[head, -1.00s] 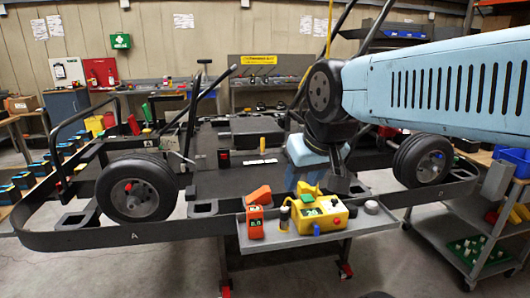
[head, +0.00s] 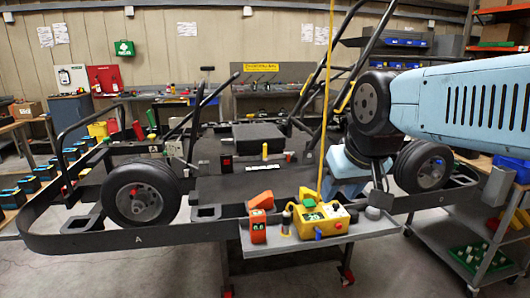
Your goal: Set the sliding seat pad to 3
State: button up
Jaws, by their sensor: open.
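A dark flat raised pad (head: 258,136), which looks like the seat pad, lies in the middle of the kart's floor. A small yellow-orange upright knob (head: 264,151) stands at its front edge. A white strip (head: 262,168) lies on the floor in front of it; its marks are too small to read, so I cannot tell the pad's setting. My gripper (head: 379,199) is open and points down at the right side of the kart, near the right front wheel and well apart from the pad. Its fingertips are small and partly unclear against the dark frame.
A grey shelf (head: 365,226) on the kart's near side carries a yellow control box (head: 320,218) with a hanging yellow cable, and an orange device (head: 258,226). Wheels (head: 141,193) and bent tubes (head: 340,75) flank the floor. A grey cart (head: 450,235) stands at right.

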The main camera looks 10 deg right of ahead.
aim_at(263, 140)
jog(key=z, duration=0.05)
jog(key=i, duration=1)
jog(key=u, duration=0.05)
